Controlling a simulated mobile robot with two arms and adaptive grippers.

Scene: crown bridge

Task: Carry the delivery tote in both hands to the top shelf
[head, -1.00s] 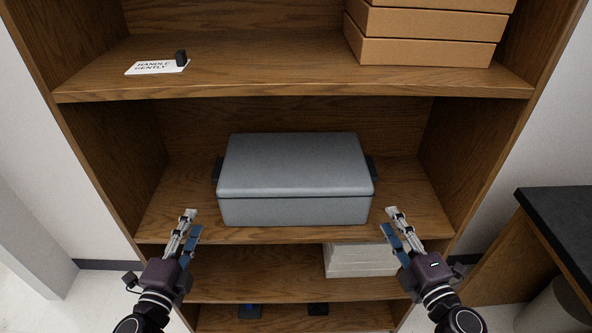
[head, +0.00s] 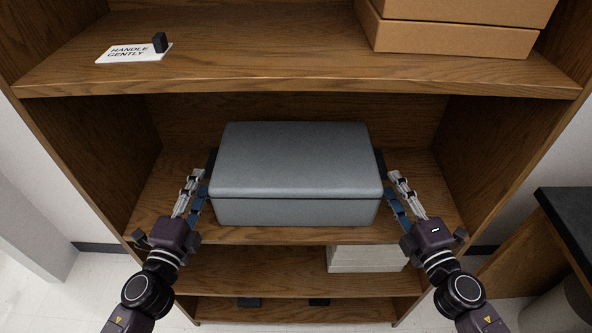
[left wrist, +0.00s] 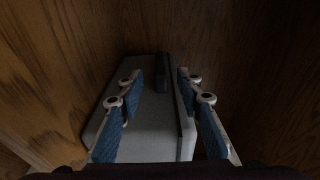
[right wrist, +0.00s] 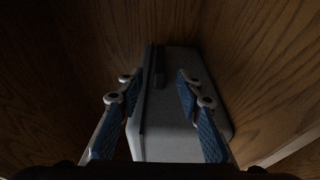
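The grey lidded delivery tote (head: 296,165) sits on the middle shelf board. Its dark side handles are partly hidden in the head view; one handle shows in the left wrist view (left wrist: 162,72) and the other in the right wrist view (right wrist: 158,70). My left gripper (head: 202,182) is open beside the tote's left side. My right gripper (head: 393,183) is open beside its right side. In both wrist views the fingers are spread, with the handle beyond and between their tips. The top shelf (head: 270,60) is above the tote.
Brown boxes (head: 455,35) are stacked at the right of the top shelf. A "handle gently" card (head: 130,53) and a small black block (head: 160,42) are at its left. The top shelf's middle is clear. A white stack (head: 365,258) is below. A dark-topped counter (head: 570,215) stands right.

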